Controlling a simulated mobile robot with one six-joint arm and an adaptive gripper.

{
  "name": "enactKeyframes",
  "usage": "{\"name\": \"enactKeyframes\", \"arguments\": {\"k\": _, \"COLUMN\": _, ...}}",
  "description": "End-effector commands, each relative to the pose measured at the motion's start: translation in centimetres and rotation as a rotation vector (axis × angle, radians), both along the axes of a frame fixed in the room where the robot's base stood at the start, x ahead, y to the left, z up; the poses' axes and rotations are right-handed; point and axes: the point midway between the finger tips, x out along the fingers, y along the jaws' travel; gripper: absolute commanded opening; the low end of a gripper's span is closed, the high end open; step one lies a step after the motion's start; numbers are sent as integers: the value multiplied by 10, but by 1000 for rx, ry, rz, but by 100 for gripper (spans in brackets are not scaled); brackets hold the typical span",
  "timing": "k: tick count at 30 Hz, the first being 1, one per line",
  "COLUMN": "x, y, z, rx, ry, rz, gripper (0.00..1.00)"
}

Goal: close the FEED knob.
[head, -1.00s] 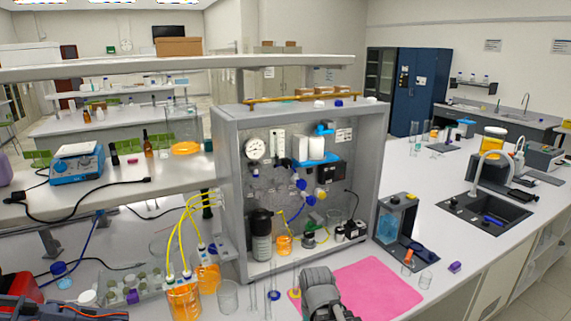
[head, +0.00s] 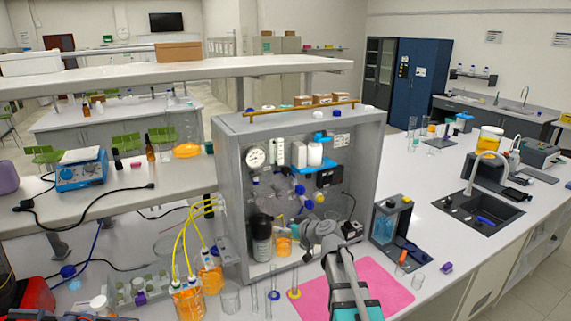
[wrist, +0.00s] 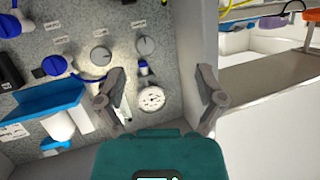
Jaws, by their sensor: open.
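The membrane rig is an open grey cabinet (head: 228,195) with a panel of knobs and a gauge. In the wrist view, two grey round knobs (wrist: 100,55) (wrist: 146,45) and several blue knobs (wrist: 54,65) sit on the speckled panel (wrist: 75,90). Small white labels are beside them, too small to read, so I cannot tell which is FEED. My gripper (wrist: 162,80) is open and empty, its fingers apart on either side of the round gauge (wrist: 151,98) as seen. In the head view my gripper (head: 318,232) is before the cabinet's lower middle, hiding some panel parts.
The cabinet's side wall (wrist: 197,40) is close to one finger in the wrist view. A blue tray (wrist: 45,98) with white bottles juts from the panel. Beakers with orange liquid (head: 188,301) stand left of the rig. A pink mat (head: 385,285) lies in front.

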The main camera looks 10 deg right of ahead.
Motion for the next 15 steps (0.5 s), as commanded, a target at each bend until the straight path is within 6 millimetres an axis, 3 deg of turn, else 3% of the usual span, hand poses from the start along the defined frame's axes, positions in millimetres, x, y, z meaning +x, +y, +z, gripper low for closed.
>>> {"name": "enactKeyframes", "arguments": {"k": 1, "x": 17, "y": -10, "z": 22, "rx": 13, "ry": -61, "rz": -30, "gripper": 88}}
{"name": "enactKeyframes", "arguments": {"k": 6, "x": 51, "y": -42, "z": 67, "rx": 34, "ry": -233, "rz": -149, "gripper": 88}}
{"name": "enactKeyframes", "arguments": {"k": 10, "x": 67, "y": -63, "z": 87, "rx": 38, "ry": -307, "rz": -227, "gripper": 88}}
{"name": "enactKeyframes", "arguments": {"k": 15, "x": 76, "y": -79, "z": 98, "rx": 36, "ry": -348, "rz": -283, "gripper": 88}}
